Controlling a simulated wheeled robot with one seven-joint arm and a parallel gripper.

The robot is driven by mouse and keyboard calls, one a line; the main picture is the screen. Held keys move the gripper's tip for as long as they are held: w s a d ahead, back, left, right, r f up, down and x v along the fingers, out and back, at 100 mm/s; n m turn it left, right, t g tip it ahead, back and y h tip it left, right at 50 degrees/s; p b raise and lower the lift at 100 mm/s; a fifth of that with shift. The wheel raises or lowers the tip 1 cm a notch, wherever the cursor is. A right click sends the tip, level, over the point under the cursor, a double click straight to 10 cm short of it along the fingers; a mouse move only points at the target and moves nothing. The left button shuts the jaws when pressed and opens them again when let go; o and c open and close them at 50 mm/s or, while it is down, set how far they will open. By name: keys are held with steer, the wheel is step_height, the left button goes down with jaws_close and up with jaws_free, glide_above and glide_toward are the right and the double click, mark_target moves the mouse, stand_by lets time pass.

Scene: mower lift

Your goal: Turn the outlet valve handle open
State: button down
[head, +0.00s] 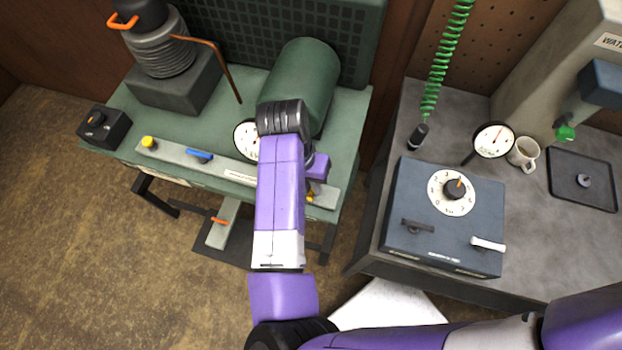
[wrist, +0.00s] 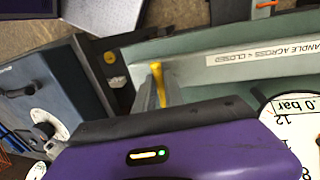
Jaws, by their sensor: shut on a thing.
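The yellow valve handle (wrist: 157,76) shows in the wrist view beside a pale rail with a label reading "HANDLE ACROSS = CLOSED" (wrist: 278,50). My gripper (wrist: 153,94) is shut on this handle, with its grey fingers around it. In the head view a bit of the yellow handle (head: 310,197) shows at the right end of the rail (head: 222,168), just past my purple arm. My arm hides most of the gripper there. The handle's exact angle to the rail is hard to tell.
A blue handle (head: 198,156) and a yellow knob (head: 148,142) sit further left on the rail. A green cylinder (head: 303,82) and a partly hidden gauge (head: 246,139) stand behind. A blue dial box (head: 445,222) rests on the grey bench to the right.

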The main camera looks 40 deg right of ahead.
stand_by(0.4)
steer(key=c, duration=1.4)
jaws_free()
steer(key=shift+c, duration=0.2)
steer(key=shift+r, duration=0.1)
step_height(320, 180, up, 8)
steer(key=w+b, duration=0.1)
steer(key=shift+a+f, duration=0.25)
steer(key=shift+a, duration=0.2)
steer(key=shift+w, duration=0.1)
